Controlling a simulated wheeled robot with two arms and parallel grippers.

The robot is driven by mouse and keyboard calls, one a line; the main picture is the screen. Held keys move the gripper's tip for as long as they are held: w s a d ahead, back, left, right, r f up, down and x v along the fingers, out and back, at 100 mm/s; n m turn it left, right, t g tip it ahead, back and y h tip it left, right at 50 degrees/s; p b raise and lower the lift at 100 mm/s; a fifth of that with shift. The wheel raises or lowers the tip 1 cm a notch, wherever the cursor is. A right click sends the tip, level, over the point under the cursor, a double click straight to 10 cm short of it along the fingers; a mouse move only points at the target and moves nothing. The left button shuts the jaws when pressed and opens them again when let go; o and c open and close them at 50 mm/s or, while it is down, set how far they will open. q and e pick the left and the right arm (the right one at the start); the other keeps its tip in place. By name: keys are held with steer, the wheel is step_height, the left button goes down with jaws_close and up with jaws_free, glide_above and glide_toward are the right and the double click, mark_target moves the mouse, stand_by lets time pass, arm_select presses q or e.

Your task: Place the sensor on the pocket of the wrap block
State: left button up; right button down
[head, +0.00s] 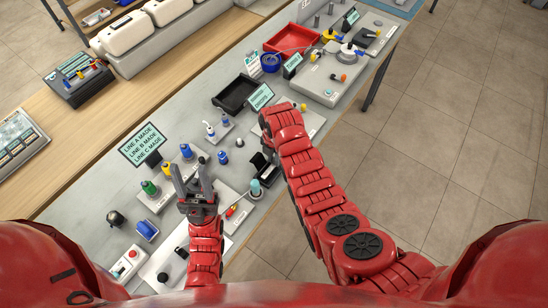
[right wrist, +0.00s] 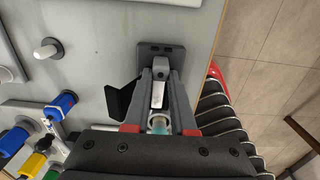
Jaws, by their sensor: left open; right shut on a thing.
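My right gripper (head: 268,150) points down at the right side of the table, mostly hidden by its own arm in the head view. In the right wrist view its fingers (right wrist: 161,82) are closed on a small pale grey piece (right wrist: 158,95), which I take to be the sensor. A dark grey block (right wrist: 148,50), apparently the wrap block, lies at the fingertips. A black flap (right wrist: 120,100) stands just left of the fingers. Contact between sensor and block, and the pocket itself, cannot be made out. My left gripper (head: 186,180) is open and empty above the table.
A teal-topped cylinder (head: 255,186) stands close by the right gripper. A black tray (head: 236,95), a red tray (head: 292,40) and a sign (head: 145,144) stand further back. The table's right edge is close.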

steer(key=shift+f, duration=0.15)
steer(key=c, duration=1)
jaws_free()
